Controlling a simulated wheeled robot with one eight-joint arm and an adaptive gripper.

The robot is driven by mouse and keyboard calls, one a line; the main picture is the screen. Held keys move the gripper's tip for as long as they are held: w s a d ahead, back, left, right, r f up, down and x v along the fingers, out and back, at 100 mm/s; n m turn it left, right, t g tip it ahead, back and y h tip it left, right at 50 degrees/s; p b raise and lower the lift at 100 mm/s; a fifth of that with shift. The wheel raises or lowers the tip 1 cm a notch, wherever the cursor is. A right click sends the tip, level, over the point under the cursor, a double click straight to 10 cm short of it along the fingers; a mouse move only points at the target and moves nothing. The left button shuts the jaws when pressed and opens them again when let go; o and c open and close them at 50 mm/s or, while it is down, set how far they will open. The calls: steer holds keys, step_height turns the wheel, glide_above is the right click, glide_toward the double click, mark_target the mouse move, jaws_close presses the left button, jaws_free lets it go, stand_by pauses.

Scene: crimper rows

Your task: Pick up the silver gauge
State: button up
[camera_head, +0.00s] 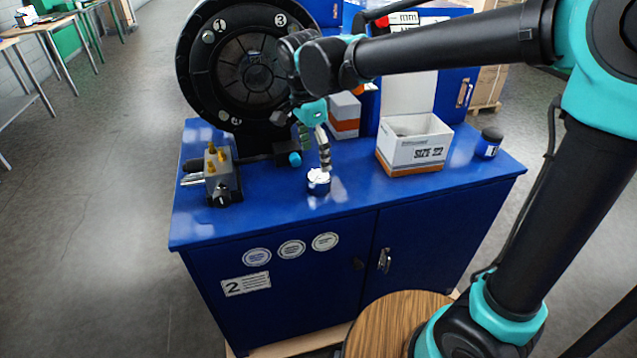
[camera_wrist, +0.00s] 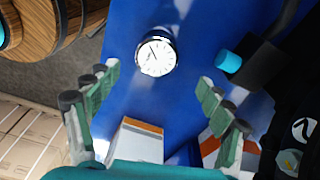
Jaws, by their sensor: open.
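The silver gauge (camera_head: 319,181) is a small round piece with a white dial and dark sides, lying face up on the blue cabinet top near its front edge. In the wrist view the gauge (camera_wrist: 156,55) shows its white face and black hand, ahead of and between the open fingers. My gripper (camera_head: 325,150) points down over the cabinet, its fingertips close to the gauge in the head view. In the wrist view my gripper (camera_wrist: 160,80) has its two green fingers spread wide with nothing between them. No finger visibly touches the gauge.
The blue cabinet (camera_head: 290,225) carries a brass-fitted valve block (camera_head: 218,175) at left and the large black crimper (camera_head: 250,65) behind. An open white box (camera_head: 416,150) and a blue jar (camera_head: 488,143) stand right. An orange-white box (camera_head: 344,115) is behind my gripper.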

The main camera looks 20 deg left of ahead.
mark_target(318, 176)
step_height(318, 176, down, 3)
steer(key=shift+w+d+r, duration=0.1)
steer(key=shift+w+d, duration=0.05)
steer(key=shift+d+f, duration=0.15)
steer(key=shift+f, duration=1.25)
steer(key=shift+d+f, duration=0.15)
steer(key=shift+f, duration=1.2)
steer(key=c, duration=1.4)
